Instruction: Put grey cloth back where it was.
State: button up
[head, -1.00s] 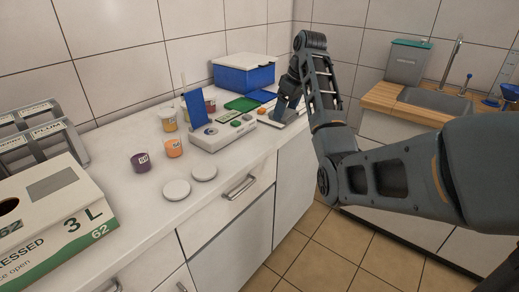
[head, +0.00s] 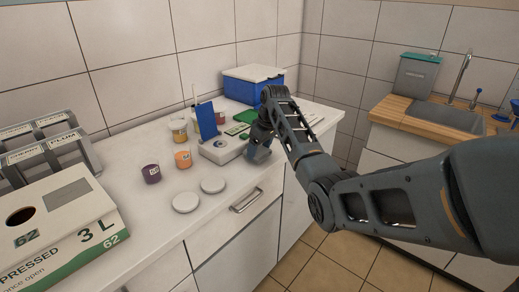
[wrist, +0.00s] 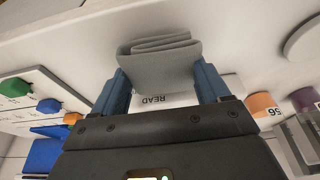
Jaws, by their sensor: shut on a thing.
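My gripper (wrist: 160,88) is shut on the folded grey cloth (wrist: 160,58), which shows between its two blue fingers in the wrist view. In the head view my gripper (head: 258,150) is low over the white counter (head: 232,172), near its front edge and just right of the white device (head: 220,150). The cloth cannot be made out in the head view. I cannot tell whether it touches the counter.
Two white lids (head: 212,186) lie on the counter left of my gripper, with a purple cup (head: 151,174) and an orange cup (head: 183,160) behind. A blue box (head: 250,88) stands at the back. A drink carton (head: 60,215) is at the left.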

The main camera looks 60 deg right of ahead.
jog(key=shift+f, duration=0.55)
jog(key=shift+f, duration=0.15)
jog(key=o, duration=1)
jog(key=d+v, duration=0.1)
jog(key=v, duration=1.1)
jog(key=shift+a+b, duration=0.45)
jog(key=shift+a, duration=0.05)
jog(key=shift+s, duration=0.1)
